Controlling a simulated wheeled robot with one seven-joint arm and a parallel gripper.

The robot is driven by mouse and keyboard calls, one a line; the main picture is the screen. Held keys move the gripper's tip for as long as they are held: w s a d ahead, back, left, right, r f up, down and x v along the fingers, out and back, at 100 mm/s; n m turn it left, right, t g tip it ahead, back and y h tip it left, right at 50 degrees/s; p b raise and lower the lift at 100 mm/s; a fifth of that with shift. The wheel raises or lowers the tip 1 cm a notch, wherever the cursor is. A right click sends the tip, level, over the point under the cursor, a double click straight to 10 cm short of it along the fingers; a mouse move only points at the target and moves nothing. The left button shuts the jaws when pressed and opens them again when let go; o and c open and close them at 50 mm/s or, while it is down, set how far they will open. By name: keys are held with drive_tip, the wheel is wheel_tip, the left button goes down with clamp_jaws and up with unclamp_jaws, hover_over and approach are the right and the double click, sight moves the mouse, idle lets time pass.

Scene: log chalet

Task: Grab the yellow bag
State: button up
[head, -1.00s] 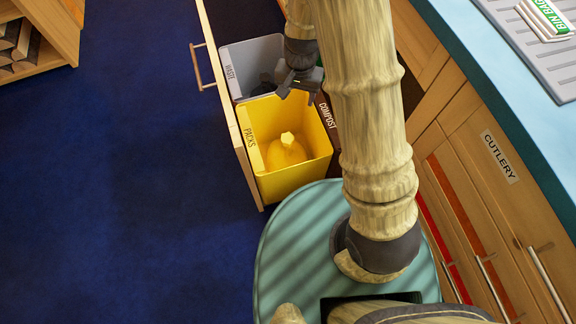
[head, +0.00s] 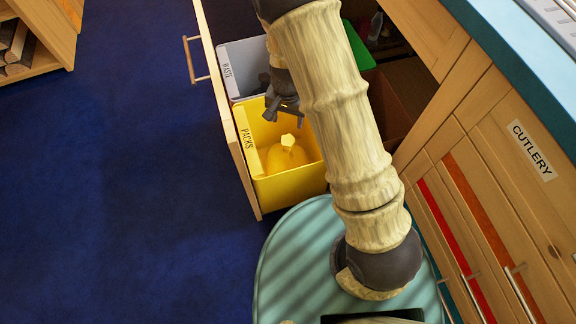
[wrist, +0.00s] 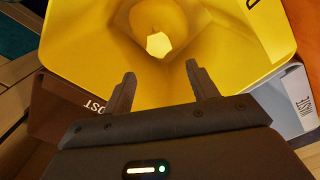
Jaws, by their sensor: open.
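The yellow bag (head: 287,154) sits inside the yellow bin marked "PACKS" (head: 299,186) in the pulled-out drawer. Its pale knotted top (head: 288,141) points up, and in the wrist view the knot (wrist: 159,45) shows beyond and between my fingers. My gripper (head: 281,112) is open and empty above the back part of the yellow bin, not touching the bag. In the wrist view both fingers of my gripper (wrist: 158,85) are spread apart. Part of the bag's body is hard to tell from the yellow bin walls.
A grey bin marked "WASTE" (head: 229,73) stands behind the yellow bin, with a green bin (head: 357,46) and a brown one beside them. The drawer front (head: 229,130) bounds the left. A cabinet marked "CUTLERY" (head: 531,150) stands right; blue floor (head: 110,180) is clear at left.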

sight(288, 140)
wheel_tip(288, 140, down, 9)
drive_tip(key=b, duration=0.4)
drive_tip(key=shift+d, duration=0.15)
drive_tip(key=shift+f, duration=0.25)
drive_tip(key=shift+a+r, duration=0.1)
drive_tip(key=shift+a, duration=0.2)
drive_tip(key=shift+d, duration=0.1)
drive_tip(key=shift+f+b, duration=0.3)
drive_tip(key=shift+f, duration=0.05)
drive_tip(key=f+b, duration=0.1)
drive_tip(key=f, duration=0.1)
drive_tip(key=f+b, duration=0.2)
drive_tip(key=shift+d+f, duration=0.2)
drive_tip(key=shift+f, duration=0.1)
